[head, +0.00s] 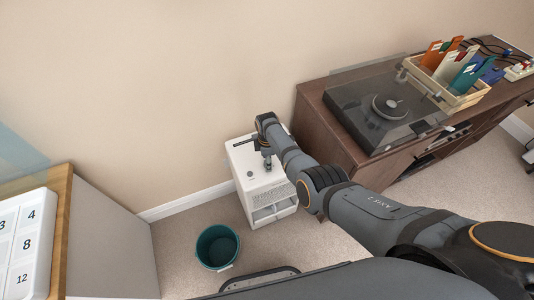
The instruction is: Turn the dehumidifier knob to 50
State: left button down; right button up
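The white dehumidifier (246,188) stands on the carpet against the wall, with an open shelf-like recess low on its front. My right arm comes in from the right, and its gripper (267,165) points down at the top of the dehumidifier. Its fingertips are at or just above the top surface; I cannot tell whether they touch. The knob and its scale cannot be made out; the gripper may cover them. A small grey spot shows on the top, left of the gripper. The finger opening is too small to see. My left gripper is out of view.
A dark wood cabinet (318,130) stands close to the right of the dehumidifier, bearing a turntable (378,108) and a wooden record crate (452,98). A teal bucket (217,246) sits on the carpet in front. A wood-edged counter (62,225) is at left.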

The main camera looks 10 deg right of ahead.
notch_tip(320, 180, up, 11)
jog(key=shift+r, duration=0.2)
dwell(0.5)
